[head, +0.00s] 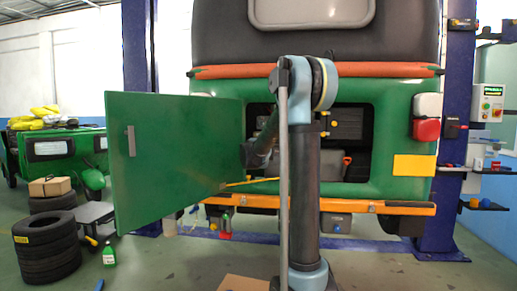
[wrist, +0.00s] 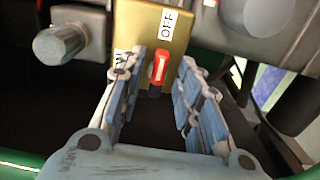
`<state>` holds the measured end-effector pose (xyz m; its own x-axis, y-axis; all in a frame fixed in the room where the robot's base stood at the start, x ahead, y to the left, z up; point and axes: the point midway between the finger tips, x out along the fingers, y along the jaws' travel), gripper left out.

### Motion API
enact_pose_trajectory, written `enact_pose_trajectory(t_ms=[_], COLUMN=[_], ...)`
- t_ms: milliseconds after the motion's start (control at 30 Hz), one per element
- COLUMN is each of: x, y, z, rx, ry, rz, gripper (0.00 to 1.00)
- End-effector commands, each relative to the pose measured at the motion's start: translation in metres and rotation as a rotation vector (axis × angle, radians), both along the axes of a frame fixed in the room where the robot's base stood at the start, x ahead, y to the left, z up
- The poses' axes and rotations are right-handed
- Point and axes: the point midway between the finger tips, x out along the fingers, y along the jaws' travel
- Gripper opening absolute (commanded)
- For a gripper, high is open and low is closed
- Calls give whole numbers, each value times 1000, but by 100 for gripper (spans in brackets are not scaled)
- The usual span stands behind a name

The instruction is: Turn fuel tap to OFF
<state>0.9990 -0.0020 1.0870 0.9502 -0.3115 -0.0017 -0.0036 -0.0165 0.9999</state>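In the wrist view, the fuel tap's red lever (wrist: 158,68) stands near upright in the picture, in front of a brass-coloured plate (wrist: 180,38). A white OFF label (wrist: 169,22) is on the plate above the lever. A second white label (wrist: 120,56) to the left is partly hidden by a finger, and I cannot read it fully. My gripper (wrist: 160,75) is open, with one finger to each side of the lever. I see no clear contact. In the head view my arm hides the tap and most of the gripper.
A grey cylindrical knob (wrist: 60,42) sits left of the plate. In the head view, the open green door (head: 165,155) stands left of the rickshaw's rear compartment, with an orange bumper (head: 380,208) below. Tyres (head: 47,248) stand at the left.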

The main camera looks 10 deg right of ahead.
Motion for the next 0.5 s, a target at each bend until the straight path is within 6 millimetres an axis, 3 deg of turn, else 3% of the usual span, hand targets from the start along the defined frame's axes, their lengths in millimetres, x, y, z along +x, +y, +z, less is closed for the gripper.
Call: enact_pose_trajectory(t_ms=[267, 500], x=[-8, -43], y=[4, 15], z=[1, 0], rx=[-1, -1], ry=[0, 0], rz=[2, 4], gripper=[32, 32])
